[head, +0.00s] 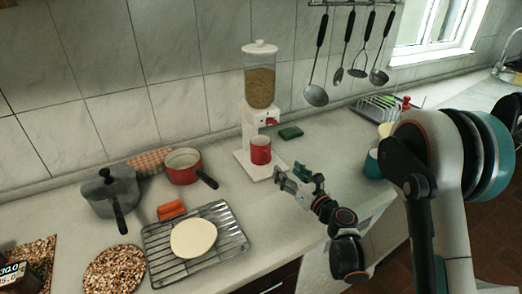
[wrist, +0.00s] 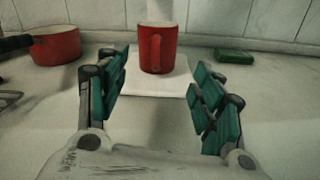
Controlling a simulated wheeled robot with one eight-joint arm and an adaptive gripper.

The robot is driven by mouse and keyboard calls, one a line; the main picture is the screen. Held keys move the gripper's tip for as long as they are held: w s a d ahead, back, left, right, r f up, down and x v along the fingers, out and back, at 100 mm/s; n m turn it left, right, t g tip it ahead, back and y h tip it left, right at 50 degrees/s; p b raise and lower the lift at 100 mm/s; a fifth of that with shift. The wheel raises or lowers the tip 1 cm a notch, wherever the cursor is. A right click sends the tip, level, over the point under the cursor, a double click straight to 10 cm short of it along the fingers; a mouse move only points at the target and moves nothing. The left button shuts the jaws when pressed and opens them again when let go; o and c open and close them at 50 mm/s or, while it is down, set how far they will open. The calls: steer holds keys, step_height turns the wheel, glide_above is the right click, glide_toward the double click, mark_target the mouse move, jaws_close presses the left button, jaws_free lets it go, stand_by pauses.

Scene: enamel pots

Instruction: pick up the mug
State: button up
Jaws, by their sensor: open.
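A red mug (head: 261,150) with a pale inside stands upright on the white base (head: 243,163) of a grain dispenser. In the wrist view the mug (wrist: 157,48) is ahead, between the lines of my two fingers, with its handle facing me. My gripper (head: 301,178) is open and empty, in front of the mug and to its right in the head view. In the wrist view its teal finger pads (wrist: 160,92) are spread to either side, short of the mug and not touching it.
The dispenser (head: 260,80) rises behind the mug. A green block (head: 290,132) lies to its right. A red pot (head: 183,166) with a dark handle stands to the left. A cooling rack (head: 160,243) holds a pale round. Ladles (head: 316,95) hang on the wall.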

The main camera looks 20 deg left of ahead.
mark_target(269, 153)
steer(key=b+x, duration=0.1)
steer(key=x, duration=0.4)
steer(key=shift+w+a, duration=0.15)
steer(key=shift+a, duration=0.05)
steer(key=shift+r+b+x, duration=0.15)
steer(key=shift+b+x, duration=0.45)
steer(key=shift+x, duration=0.95)
steer(key=shift+r+b+x, duration=0.1)
steer(key=shift+b+x, duration=0.45)
steer(key=shift+x, duration=1)
steer(key=shift+r, duration=0.1)
jaws_close()
